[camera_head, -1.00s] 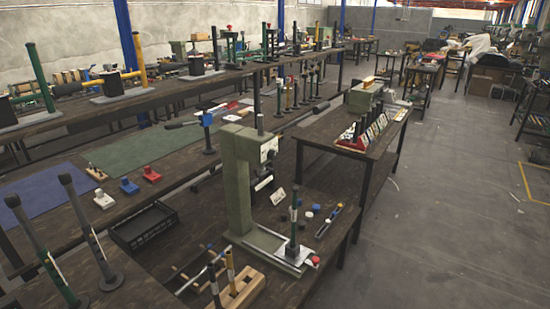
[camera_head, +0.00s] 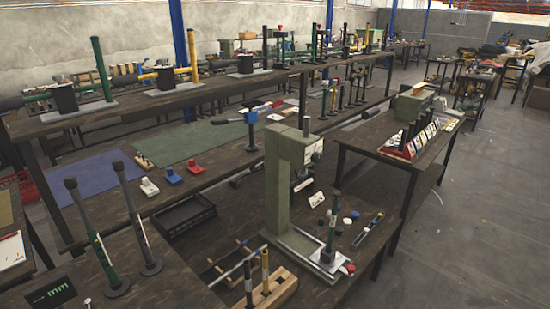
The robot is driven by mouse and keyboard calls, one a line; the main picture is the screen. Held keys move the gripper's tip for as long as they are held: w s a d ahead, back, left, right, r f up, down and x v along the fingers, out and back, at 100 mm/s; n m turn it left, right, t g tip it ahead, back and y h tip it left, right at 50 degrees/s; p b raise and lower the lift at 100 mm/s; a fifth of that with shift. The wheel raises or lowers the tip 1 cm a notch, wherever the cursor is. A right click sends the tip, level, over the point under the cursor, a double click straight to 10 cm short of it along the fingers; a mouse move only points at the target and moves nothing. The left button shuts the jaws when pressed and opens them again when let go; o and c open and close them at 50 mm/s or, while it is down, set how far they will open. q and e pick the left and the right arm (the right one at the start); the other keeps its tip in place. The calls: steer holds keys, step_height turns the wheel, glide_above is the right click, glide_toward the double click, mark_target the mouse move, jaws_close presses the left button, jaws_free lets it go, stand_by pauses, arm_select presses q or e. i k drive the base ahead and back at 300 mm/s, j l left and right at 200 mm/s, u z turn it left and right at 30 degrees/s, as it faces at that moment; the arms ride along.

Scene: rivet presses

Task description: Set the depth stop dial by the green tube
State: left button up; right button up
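A tall green rivet press (camera_head: 278,185) stands on the dark workbench right of centre. A dial shows small on its head (camera_head: 313,150); its setting is too small to read. A dark green tube with a black top (camera_head: 332,230) stands upright at the front of the press base. Two more tubes stand upright on the near left bench: a green-banded one (camera_head: 92,235) and a grey one (camera_head: 138,225). A small dark display with green "mm" lettering (camera_head: 50,293) is at the bottom left. Neither of my grippers is in view.
A wooden block with tubes (camera_head: 270,290) and a dark rack (camera_head: 225,258) are left of the press base. A black tray (camera_head: 182,215) lies behind them. Small caps (camera_head: 350,217) lie right of the press. Open floor (camera_head: 470,230) is at the right.

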mark_target(315, 157)
steer(key=i+l+u, duration=0.15)
steer(key=l+u, duration=0.2)
steer(key=i+l+u, duration=0.15)
steer(key=l+u, duration=0.6)
steer(key=l, duration=0.2)
